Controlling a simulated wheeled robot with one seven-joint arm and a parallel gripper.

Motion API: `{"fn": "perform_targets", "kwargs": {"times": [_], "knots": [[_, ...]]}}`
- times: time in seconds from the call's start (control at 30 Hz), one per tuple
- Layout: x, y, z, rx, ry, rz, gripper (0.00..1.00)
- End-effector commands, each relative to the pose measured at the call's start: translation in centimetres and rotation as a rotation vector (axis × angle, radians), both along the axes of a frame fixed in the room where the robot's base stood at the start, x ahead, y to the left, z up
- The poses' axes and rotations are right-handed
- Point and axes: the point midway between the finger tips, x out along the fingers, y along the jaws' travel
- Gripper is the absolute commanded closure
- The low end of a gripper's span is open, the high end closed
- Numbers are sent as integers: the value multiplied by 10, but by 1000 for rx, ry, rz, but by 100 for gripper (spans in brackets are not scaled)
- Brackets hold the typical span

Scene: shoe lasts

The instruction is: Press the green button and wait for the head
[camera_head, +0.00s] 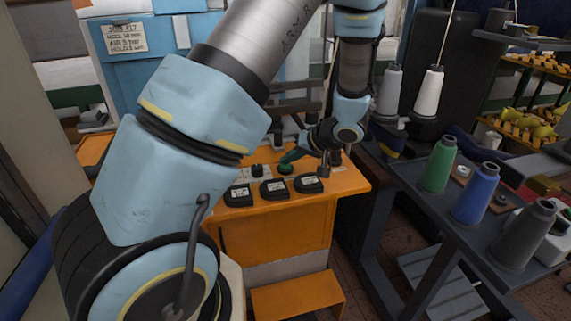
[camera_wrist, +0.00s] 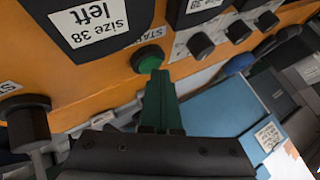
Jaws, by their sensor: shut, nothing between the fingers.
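The green button (camera_wrist: 149,57) sits in a dark ring on the orange panel in the wrist view, with a label partly reading "STA" beside it. In the head view the green button (camera_head: 286,168) is on the orange console (camera_head: 345,184). My gripper (camera_wrist: 157,76) has its green fingers shut together and empty, with the tips right at the button's lower edge. I cannot tell whether they touch it. In the head view my gripper (camera_head: 288,159) reaches the button from the upper right. A moving machine head cannot be made out; my arm hides much of the machine.
Several black blocks with white labels (camera_head: 274,188) line the console's front; one (camera_wrist: 95,20) reads "size 38 left". Black knobs (camera_wrist: 201,45) sit beside the button. A blue cabinet (camera_head: 190,60) carries a job note (camera_head: 124,38). Thread cones (camera_head: 475,194) stand on a dark table at right.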

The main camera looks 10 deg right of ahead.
Motion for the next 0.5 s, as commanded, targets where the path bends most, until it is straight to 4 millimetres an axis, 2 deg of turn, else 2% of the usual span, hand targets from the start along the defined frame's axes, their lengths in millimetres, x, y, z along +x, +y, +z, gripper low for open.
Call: {"fn": "perform_targets", "kwargs": {"times": [0.5], "knots": [[0, 0, 16, 1, 2, -1, 100]]}}
